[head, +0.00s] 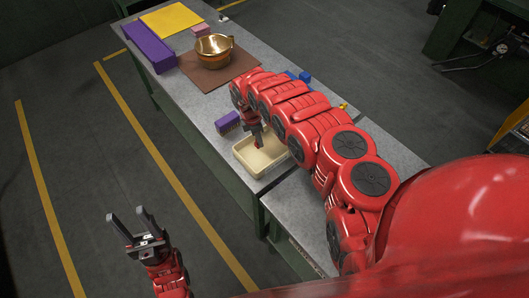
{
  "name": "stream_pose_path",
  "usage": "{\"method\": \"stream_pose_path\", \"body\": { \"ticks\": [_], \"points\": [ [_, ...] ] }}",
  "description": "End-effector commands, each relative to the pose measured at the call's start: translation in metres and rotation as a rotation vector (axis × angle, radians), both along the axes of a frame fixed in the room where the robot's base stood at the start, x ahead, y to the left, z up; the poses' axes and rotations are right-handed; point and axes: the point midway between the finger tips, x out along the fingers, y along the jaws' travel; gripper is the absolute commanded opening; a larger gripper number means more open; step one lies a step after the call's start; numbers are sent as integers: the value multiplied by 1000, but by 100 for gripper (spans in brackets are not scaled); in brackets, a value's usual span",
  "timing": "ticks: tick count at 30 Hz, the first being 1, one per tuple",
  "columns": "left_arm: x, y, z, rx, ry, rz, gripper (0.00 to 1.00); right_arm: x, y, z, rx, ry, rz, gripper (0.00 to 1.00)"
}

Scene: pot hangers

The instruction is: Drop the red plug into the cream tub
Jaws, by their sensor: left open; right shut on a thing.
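The cream tub (274,166) stands on the grey table near its front left edge. My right gripper (257,139) points down over the tub, shut on the small red plug (258,144). Only a bit of the plug shows at the fingertips, and I cannot tell how far it is above the tub floor. My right arm covers part of the tub's right side. My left gripper (139,229) is open and empty, out over the floor left of the table.
A purple box (228,122) stands just behind the tub. A brass pot (214,50) is on a brown mat (206,80) farther back, near a long purple block (148,47), a yellow sheet (172,19) and a pink block (201,31). Blue blocks (305,76) sit behind my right arm.

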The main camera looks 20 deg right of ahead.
Motion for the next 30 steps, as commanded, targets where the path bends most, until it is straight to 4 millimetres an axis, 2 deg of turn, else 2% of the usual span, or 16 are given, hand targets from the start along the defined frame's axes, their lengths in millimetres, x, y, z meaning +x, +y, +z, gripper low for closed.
{"method": "stream_pose_path", "body": {
  "ticks": [6, 7, 12, 13, 23, 30],
  "points": [
    [0, 0, 0, 0, 0, 0, 52, 0, 0, 0, 0, -1, 0, 0],
    [0, 0, 0, 0, 0, 0, 52, 0, 0, 0, 0, -1, 0, 30],
    [0, 0, 0, 0, 0, 0, 52, 0, 0, 0, 0, -1, 0, 61],
    [0, 0, 0, 0, 0, 0, 52, 0, 0, 0, 0, -1, 0, 63],
    [0, 0, -1, 0, 0, 0, 52, 0, 0, 1, 0, 0, 0, 63],
    [0, 0, -8, 0, 0, 0, 52, 2, 3, 21, -1, -2, 2, 63]
  ]
}}
